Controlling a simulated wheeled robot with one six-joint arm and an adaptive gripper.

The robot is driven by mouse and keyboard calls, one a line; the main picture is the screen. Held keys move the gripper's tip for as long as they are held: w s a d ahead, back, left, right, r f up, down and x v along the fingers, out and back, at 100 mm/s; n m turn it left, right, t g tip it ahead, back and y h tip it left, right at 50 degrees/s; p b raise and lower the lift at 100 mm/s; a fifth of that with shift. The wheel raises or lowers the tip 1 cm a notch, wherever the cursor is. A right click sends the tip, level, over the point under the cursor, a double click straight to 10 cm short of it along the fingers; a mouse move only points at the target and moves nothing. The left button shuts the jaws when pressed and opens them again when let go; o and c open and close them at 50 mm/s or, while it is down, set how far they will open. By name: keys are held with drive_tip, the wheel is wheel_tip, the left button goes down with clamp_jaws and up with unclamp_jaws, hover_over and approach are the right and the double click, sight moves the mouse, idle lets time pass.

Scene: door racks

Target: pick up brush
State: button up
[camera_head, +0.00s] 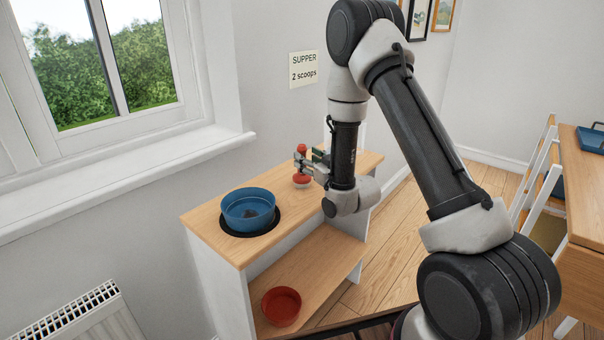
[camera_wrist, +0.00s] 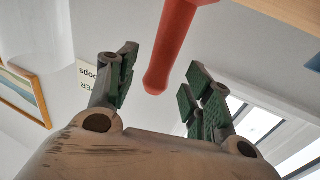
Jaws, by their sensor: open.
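The red brush (camera_head: 301,178) stands upright on the wooden top of a small shelf unit in the head view, its handle pointing up and its wider end down. My gripper (camera_head: 309,162) is at the height of the handle, close beside it. In the wrist view the red handle (camera_wrist: 172,45) runs down from the top edge, and its rounded end lies between the two green-padded fingers of my gripper (camera_wrist: 160,85). The fingers are apart, with gaps showing on both sides of the handle.
A blue bowl (camera_head: 248,209) sits in a dark ring on the shelf top, left of the brush. A red bowl (camera_head: 281,305) stands on the lower shelf (camera_head: 325,262). The wall with a "SUPPER 2 scoops" note (camera_head: 303,69) is close behind. A wooden table (camera_head: 585,215) is at the right.

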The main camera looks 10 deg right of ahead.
sight(305, 154)
drive_tip(key=shift+x, duration=1.9)
drive_tip(key=shift+r, duration=0.2)
clamp_jaws()
drive_tip(key=shift+r, duration=0.1)
